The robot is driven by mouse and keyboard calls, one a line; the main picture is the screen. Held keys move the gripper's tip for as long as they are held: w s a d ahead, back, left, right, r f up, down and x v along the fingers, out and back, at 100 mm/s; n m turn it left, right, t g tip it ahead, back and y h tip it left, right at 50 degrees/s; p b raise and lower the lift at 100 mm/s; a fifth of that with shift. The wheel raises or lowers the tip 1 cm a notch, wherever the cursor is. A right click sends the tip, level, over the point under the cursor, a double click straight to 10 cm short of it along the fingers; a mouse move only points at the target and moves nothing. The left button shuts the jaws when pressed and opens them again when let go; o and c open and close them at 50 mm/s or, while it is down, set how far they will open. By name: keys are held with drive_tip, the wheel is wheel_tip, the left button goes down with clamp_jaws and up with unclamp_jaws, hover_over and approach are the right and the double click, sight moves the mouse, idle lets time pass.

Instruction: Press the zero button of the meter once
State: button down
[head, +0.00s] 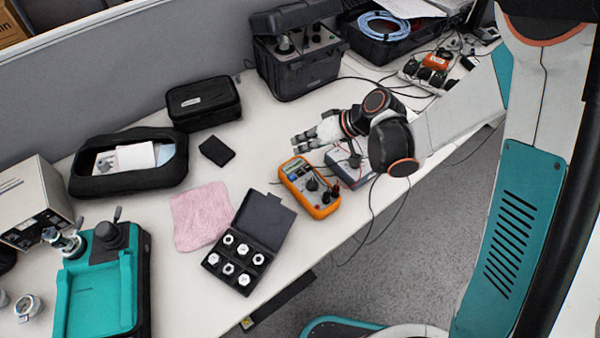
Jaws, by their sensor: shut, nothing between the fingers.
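An orange handheld meter (323,210) lies face up on the white table, with a dark round dial and small blue buttons near its display. I cannot tell which button is the zero button. My gripper (298,143) is shut and empty, its fingers pointing left. In the picture it is just above the top end of the meter. I cannot tell its height over the table, and I see no contact with the meter. A small blue-grey box (346,178) stands right of the meter, partly hidden by my wrist.
An open black case of white nuts (262,238) and a pink cloth (200,216) lie left of the meter. A black instrument case (300,70) stands behind. Cables run near the table's front edge. A teal fixture (95,290) is at lower left.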

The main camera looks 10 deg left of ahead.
sight(302, 170)
wheel_tip(302, 170, down, 7)
drive_tip(key=b, duration=0.4)
drive_tip(key=shift+r+b, duration=0.1)
drive_tip(key=shift+b, duration=0.2)
idle(1.1)
drive_tip(key=shift+f+b, duration=0.4)
drive_tip(key=shift+b, duration=0.05)
drive_tip(key=shift+f, duration=0.4)
idle(0.4)
drive_tip(key=shift+r, duration=0.85)
drive_tip(key=shift+r+p, duration=0.1)
drive_tip(key=shift+p, duration=0.2)
drive_tip(key=shift+r+p, duration=1.55)
drive_tip(key=shift+r, duration=0.9)
